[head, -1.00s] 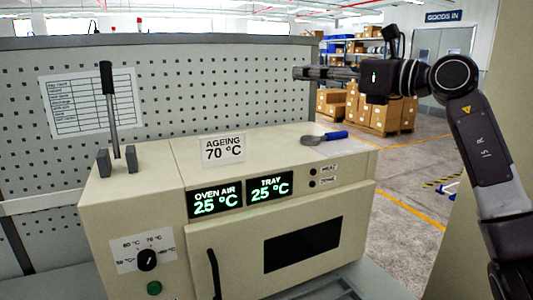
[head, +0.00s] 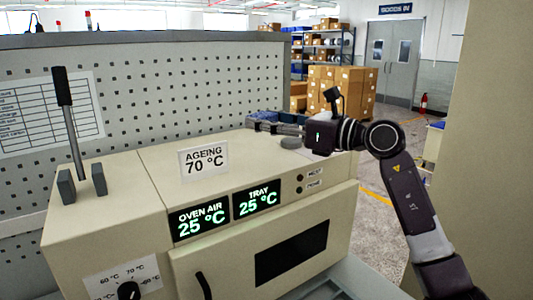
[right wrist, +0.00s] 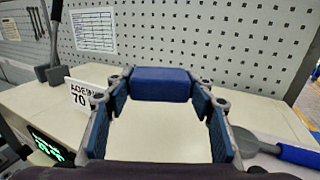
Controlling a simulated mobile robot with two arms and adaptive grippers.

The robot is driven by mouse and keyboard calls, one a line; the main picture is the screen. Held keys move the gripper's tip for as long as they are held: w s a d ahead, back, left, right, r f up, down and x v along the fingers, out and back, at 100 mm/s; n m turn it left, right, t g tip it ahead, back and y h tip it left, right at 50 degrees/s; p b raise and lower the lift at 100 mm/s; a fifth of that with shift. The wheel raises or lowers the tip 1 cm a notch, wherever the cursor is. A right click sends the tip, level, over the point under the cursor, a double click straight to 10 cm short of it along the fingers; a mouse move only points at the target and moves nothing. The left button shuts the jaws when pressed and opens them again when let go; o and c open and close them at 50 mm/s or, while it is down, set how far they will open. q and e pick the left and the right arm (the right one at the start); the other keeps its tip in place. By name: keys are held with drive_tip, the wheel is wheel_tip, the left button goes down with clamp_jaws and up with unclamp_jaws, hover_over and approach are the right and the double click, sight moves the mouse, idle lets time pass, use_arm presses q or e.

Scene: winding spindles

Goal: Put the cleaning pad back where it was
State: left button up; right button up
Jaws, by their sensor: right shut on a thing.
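The cleaning pad appears as a blue block (right wrist: 160,84) in the right wrist view. It spans the gap between the two fingertips of my right gripper (right wrist: 160,88), which is shut on it. In the head view, my right gripper (head: 250,126) reaches in from the right above the back of the beige oven's top (head: 140,150). The pad is hard to make out there beside the fingers. I cannot tell from these frames whether it touches the surface. My left gripper is out of view.
An "AGEING 70 °C" sign (head: 203,160) stands on the oven top, left of the gripper. A blue-handled tool (right wrist: 298,155) lies to the right. A lever (head: 68,115) stands at the left end. A perforated panel (head: 190,85) rises behind.

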drive_tip(key=p, duration=0.1)
hover_over(267, 164)
wheel_tip(267, 164, down, 5)
drive_tip(key=shift+f, duration=0.1)
wheel_tip(267, 164, down, 4)
drive_tip(key=shift+w+a+p, duration=0.1)
drive_tip(key=shift+p, duration=0.35)
drive_tip(key=o, duration=1.1)
use_arm(q)
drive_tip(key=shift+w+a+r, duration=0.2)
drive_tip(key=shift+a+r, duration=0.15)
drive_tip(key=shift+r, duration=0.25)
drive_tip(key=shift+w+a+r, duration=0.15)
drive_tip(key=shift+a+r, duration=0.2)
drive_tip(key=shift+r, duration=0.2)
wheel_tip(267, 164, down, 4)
drive_tip(key=b, duration=0.4)
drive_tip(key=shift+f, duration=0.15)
use_arm(e)
drive_tip(key=v, duration=1.2)
